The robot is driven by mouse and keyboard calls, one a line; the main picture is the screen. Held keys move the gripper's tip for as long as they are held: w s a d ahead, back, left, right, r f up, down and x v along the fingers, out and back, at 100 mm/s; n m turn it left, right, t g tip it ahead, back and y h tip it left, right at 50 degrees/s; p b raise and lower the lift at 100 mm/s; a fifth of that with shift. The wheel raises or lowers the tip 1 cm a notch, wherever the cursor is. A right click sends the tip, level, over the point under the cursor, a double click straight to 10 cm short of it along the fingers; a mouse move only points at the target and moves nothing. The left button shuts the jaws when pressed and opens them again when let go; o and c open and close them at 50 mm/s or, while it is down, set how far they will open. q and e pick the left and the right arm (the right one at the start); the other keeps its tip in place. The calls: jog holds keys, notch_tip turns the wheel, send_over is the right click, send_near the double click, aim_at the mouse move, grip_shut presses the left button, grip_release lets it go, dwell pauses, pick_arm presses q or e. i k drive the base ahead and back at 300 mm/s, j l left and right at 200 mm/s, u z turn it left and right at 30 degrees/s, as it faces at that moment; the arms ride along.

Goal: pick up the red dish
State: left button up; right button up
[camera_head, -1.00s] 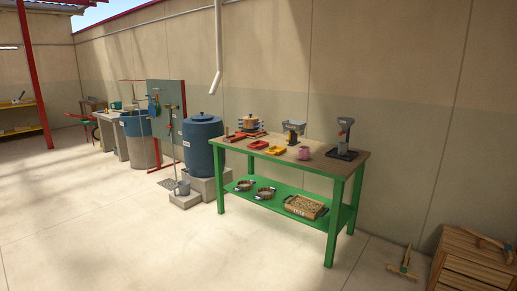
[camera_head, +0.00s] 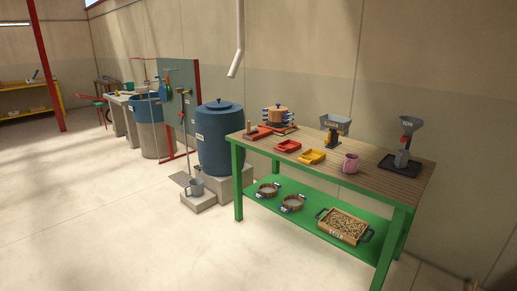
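The red dish (camera_head: 288,146) is a small shallow tray on the wooden top of a green-framed table (camera_head: 376,166). It lies left of a similar yellow dish (camera_head: 311,157), near the table's front edge. Nothing covers it. Neither of my grippers shows in the head view.
A pink mug (camera_head: 351,164), two grinder-like devices (camera_head: 335,127) (camera_head: 407,140) and a stack with an orange pot (camera_head: 277,115) share the tabletop. The green lower shelf (camera_head: 326,232) holds two round sieves and a tray of beans (camera_head: 343,226). A blue barrel (camera_head: 220,140) stands left. The floor in front is clear.

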aim_at(289, 146)
jog(key=i+z, duration=0.1)
jog(key=i, duration=0.45)
jog(key=i+j+z, duration=0.1)
jog(key=i, duration=0.5)
jog(key=i+j+z, duration=0.1)
jog(key=i, duration=0.45)
jog(key=i+j+z, duration=0.1)
jog(key=i, duration=0.45)
jog(key=j, duration=0.15)
